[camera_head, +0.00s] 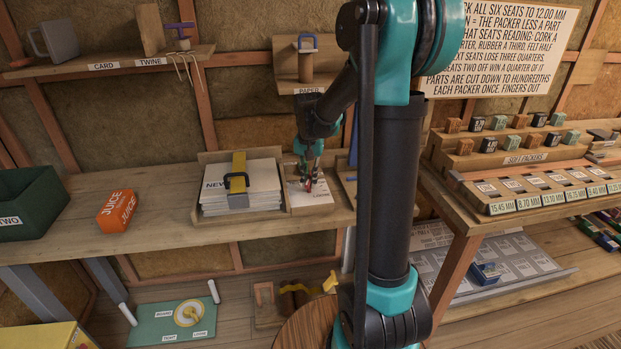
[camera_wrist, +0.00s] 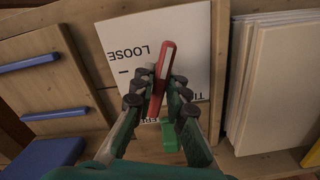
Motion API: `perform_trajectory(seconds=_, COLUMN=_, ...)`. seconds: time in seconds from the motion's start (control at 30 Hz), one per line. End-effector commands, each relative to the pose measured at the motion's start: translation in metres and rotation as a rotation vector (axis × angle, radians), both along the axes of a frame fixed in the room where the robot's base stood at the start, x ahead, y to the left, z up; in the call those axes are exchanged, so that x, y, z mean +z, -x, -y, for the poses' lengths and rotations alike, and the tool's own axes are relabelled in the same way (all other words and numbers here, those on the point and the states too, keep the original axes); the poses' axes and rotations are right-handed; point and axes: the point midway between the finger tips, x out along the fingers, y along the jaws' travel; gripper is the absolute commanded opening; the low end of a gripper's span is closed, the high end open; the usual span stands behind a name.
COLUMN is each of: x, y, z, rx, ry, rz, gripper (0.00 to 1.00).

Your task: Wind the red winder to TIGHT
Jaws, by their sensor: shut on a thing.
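The red winder (camera_wrist: 166,58) is a narrow bar over a white card (camera_wrist: 190,35) in the wrist view. My gripper (camera_wrist: 158,90) is shut on it, with dark finger pads on both sides. The card reads LOOSE, upside down at the bar's upper left; a word starting "TI" at the right is partly hidden by a finger. The bar slants, its upper end beside LOOSE. A green block (camera_wrist: 169,137) sits below the card. In the head view, my gripper (camera_head: 308,176) reaches down to the card (camera_head: 318,196); little of the winder shows.
A stack of white sheets (camera_head: 262,180) under a yellow clamp stands just left of the card. An orange juice box (camera_head: 117,210) and green bin (camera_head: 35,200) are farther left. Blue-handled fronts (camera_wrist: 30,63) lie left in the wrist view. The bench between box and stack is clear.

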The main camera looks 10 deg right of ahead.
Motion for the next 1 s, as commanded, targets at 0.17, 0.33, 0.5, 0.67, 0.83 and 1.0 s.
perform_trajectory(seconds=0.17, x=0.0003, y=-0.0006, z=0.0001, rx=-0.089, ry=0.000, rz=0.001, gripper=0.00)
perform_trajectory(seconds=0.33, x=0.0003, y=-0.0006, z=0.0001, rx=-0.090, ry=0.000, rz=0.001, gripper=0.00)
perform_trajectory(seconds=0.5, x=0.0002, y=-0.0005, z=0.0001, rx=-0.174, ry=0.000, rz=0.001, gripper=0.00)
perform_trajectory(seconds=0.67, x=0.0002, y=-0.0005, z=0.0001, rx=-0.232, ry=0.000, rz=0.001, gripper=0.00)
perform_trajectory(seconds=0.83, x=0.0002, y=-0.0005, z=0.0001, rx=-0.232, ry=0.000, rz=0.001, gripper=0.00)
perform_trajectory(seconds=1.0, x=0.0002, y=-0.0005, z=0.0001, rx=-0.333, ry=0.000, rz=0.001, gripper=0.00)
